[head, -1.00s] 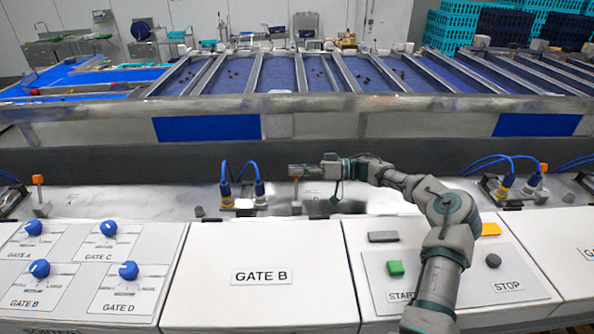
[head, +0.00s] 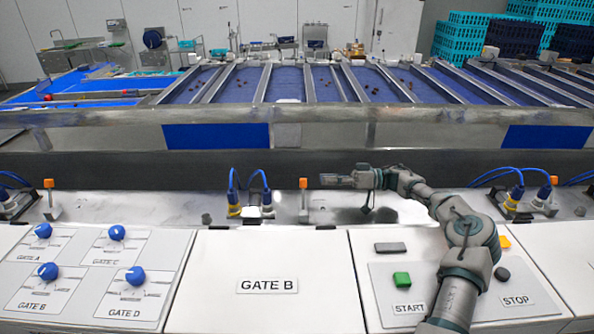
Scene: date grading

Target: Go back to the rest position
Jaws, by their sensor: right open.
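My right gripper (head: 336,180) is at the end of my right arm, which comes in from the lower right and bends to the left. It points left above the metal ledge behind the control panels, to the right of an orange-topped lever (head: 303,186). Its jaws look small here, with nothing seen between them. It appears apart from the lever. My left gripper is not in view.
Below lie a GATE B panel (head: 225,305), a panel with blue knobs (head: 116,232), and a panel with a green START button (head: 402,279) and a dark STOP button (head: 502,274). Blue cables (head: 250,180) rise from the ledge. Blue sorting lanes (head: 240,84) lie behind.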

